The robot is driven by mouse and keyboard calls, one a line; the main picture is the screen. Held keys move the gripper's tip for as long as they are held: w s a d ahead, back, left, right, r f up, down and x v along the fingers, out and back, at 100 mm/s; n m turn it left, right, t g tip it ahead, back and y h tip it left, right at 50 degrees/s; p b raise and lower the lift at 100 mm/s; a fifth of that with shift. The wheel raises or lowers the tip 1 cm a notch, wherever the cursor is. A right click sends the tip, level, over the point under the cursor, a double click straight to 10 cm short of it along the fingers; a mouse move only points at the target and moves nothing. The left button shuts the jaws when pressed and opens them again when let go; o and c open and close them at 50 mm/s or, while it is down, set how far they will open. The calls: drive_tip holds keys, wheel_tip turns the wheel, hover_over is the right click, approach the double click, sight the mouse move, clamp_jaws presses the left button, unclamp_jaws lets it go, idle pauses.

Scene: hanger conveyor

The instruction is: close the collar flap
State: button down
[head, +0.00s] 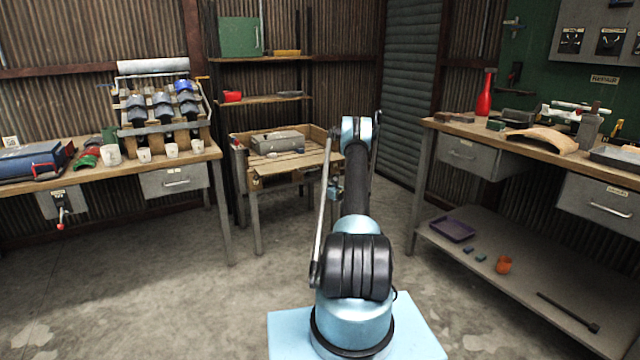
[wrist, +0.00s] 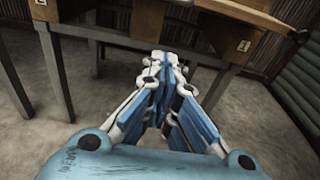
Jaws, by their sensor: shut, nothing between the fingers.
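I cannot make out a collar flap with certainty in either view. A grey box-like object (head: 278,142) lies on the low slatted wooden table (head: 300,163) in the middle back of the head view; whether it has a flap is too small to tell. My gripper (wrist: 160,60) shows in the wrist view with its blue and white fingers together and nothing between them. It is apart from the wooden table (wrist: 110,31), whose edge and legs show beyond the fingertips. In the head view my own arm hides most of the gripper.
A left workbench (head: 95,180) carries a rack with blue-grey curved pieces (head: 162,105), several white cups and a blue toolbox (head: 30,160). A right workbench (head: 500,140) holds a red bottle (head: 485,94) and a curved tan piece (head: 541,138). Open concrete floor (head: 170,290) lies between them.

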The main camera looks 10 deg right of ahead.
drive_tip(key=x, duration=1)
drive_tip(key=shift+s+d+r, duration=0.1)
drive_tip(key=shift+s+r, duration=0.1)
drive_tip(key=shift+r, duration=0.45)
drive_tip(key=shift+s+r, duration=0.2)
drive_tip(key=shift+r, duration=0.5)
drive_tip(key=shift+s+d+r, duration=0.1)
drive_tip(key=shift+s+r, duration=0.1)
drive_tip(key=shift+r, duration=0.45)
